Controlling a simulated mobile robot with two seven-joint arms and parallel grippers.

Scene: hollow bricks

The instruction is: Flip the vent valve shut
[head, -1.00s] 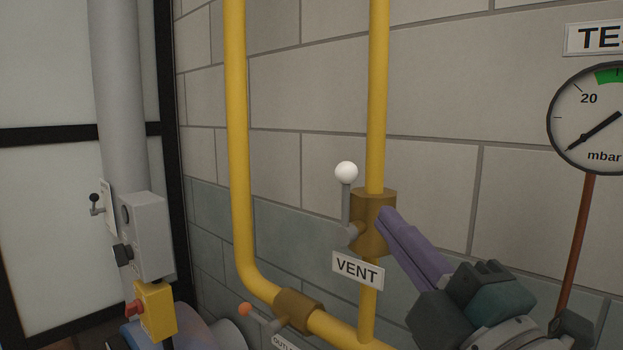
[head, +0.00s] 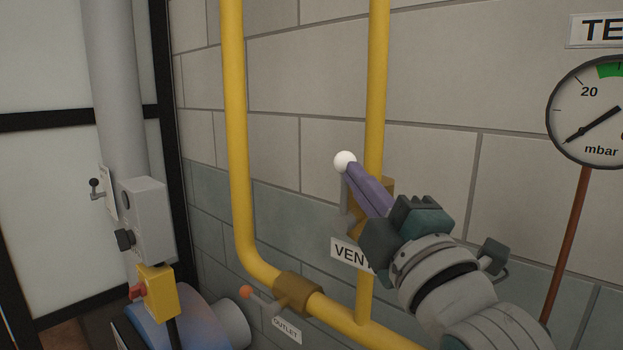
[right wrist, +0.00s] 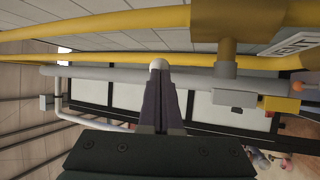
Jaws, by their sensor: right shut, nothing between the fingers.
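The vent valve has a brass body (head: 386,189) on a vertical yellow pipe. Its grey lever points up and ends in a white ball knob (head: 344,161). The VENT sign (head: 350,254) hangs below, partly hidden by my right gripper. My right gripper (head: 352,172) is shut and empty, its purple fingertips at the right side of the knob; I cannot tell whether they touch it. In the right wrist view the knob (right wrist: 159,65) shows just beyond the shut fingertips (right wrist: 160,84). The gripper covers part of the valve body. My left gripper is not in view.
A lower valve with an orange knob (head: 246,292) and an OUTLET sign (head: 286,330) sits on the yellow pipe below. A round gauge (head: 590,112) is on the wall at right. A grey box (head: 148,225) and a yellow switch box (head: 157,293) stand at left.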

